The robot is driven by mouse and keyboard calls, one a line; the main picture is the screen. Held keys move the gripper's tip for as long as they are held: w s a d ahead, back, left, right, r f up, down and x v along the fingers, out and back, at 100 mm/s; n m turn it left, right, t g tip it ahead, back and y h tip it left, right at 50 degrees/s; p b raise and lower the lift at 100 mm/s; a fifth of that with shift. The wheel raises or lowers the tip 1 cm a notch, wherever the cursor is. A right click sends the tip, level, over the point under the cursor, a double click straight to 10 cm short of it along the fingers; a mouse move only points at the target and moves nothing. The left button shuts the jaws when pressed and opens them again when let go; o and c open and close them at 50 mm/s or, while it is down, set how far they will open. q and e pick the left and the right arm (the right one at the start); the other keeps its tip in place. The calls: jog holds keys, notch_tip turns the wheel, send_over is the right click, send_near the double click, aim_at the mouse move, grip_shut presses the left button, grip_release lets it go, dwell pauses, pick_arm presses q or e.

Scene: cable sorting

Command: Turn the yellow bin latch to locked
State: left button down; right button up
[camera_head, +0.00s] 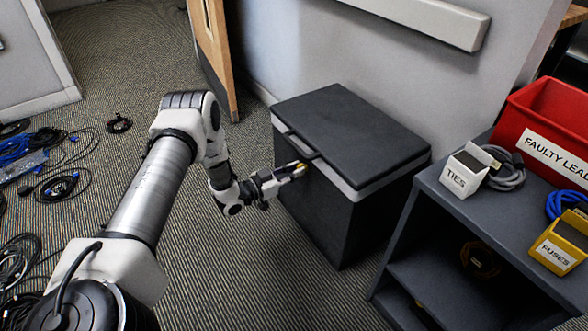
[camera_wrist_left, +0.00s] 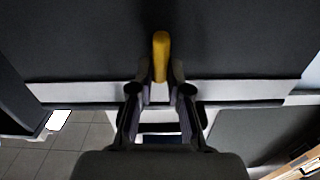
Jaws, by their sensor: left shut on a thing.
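A dark grey lidded bin (camera_head: 322,208) with a light grey band under its lid stands on the carpet against the wall. Its yellow latch (camera_head: 301,167) is on the front face near the lid edge. In the left wrist view the yellow latch (camera_wrist_left: 161,56) sticks out between the fingertips. My left gripper (camera_head: 293,171) is shut on the latch at the bin's front; it also shows in the left wrist view (camera_wrist_left: 160,88). The fingers hide part of the latch and its base. My right gripper is not in view.
A dark shelf unit (camera_head: 437,213) stands right of the bin, holding a white TIES box (camera_head: 463,178), a red FAULTY LEADS bin (camera_head: 520,120) and a yellow FUSES box (camera_head: 553,248). Loose cables (camera_head: 60,185) lie on the floor at left. Carpet left of the bin is clear.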

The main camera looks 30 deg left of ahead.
pick_arm(q)
jog(key=m+p, duration=0.2)
jog(key=m, duration=0.1)
jog(key=m+p, duration=0.2)
jog(key=m, duration=0.1)
jog(key=d+m+p, duration=0.1)
jog(key=m+p, duration=0.1)
jog(key=m, duration=0.1)
jog(key=shift+s, duration=0.2)
jog(key=m+p, duration=0.1)
jog(key=m, duration=0.1)
jog(key=m+p, duration=0.2)
jog(key=shift+f, duration=0.3)
jog(key=shift+d+f+m+p, duration=0.15)
jog(key=shift+m+p, duration=0.35)
jog(key=shift+m, duration=0.55)
jog(key=shift+a+f+m+p, duration=0.15)
jog(key=shift+m+p, duration=0.35)
jog(key=shift+m, duration=0.55)
jog(key=shift+d+f, duration=0.1)
jog(key=c, duration=1.1)
grip_release()
jog(key=shift+s, duration=0.1)
